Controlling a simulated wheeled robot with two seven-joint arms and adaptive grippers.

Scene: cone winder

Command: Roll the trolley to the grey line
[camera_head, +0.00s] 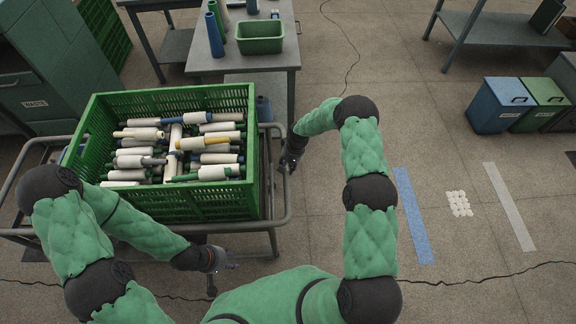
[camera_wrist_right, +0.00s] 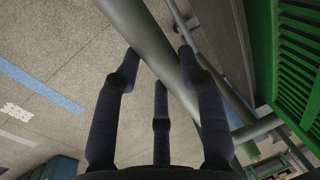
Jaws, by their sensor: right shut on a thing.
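The trolley (camera_head: 284,205) is a grey tube frame at the left of the head view, with a green crate (camera_head: 215,207) full of yarn cones on it. My right gripper (camera_head: 289,163) is shut on the trolley's right-hand rail. In the right wrist view its dark fingers (camera_wrist_right: 160,65) lie around the grey tube (camera_wrist_right: 146,38). My left gripper (camera_head: 230,262) is low beside the trolley's near side; its finger opening is too small to judge. The grey line (camera_head: 509,206) lies on the floor at the right, well apart from the trolley.
A blue line (camera_head: 413,216) and a patch of white dots (camera_head: 458,203) lie between the trolley and the grey line. A table (camera_head: 285,60) stands behind the trolley. Blue (camera_head: 497,107) and green (camera_head: 545,103) bins stand at the upper right.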

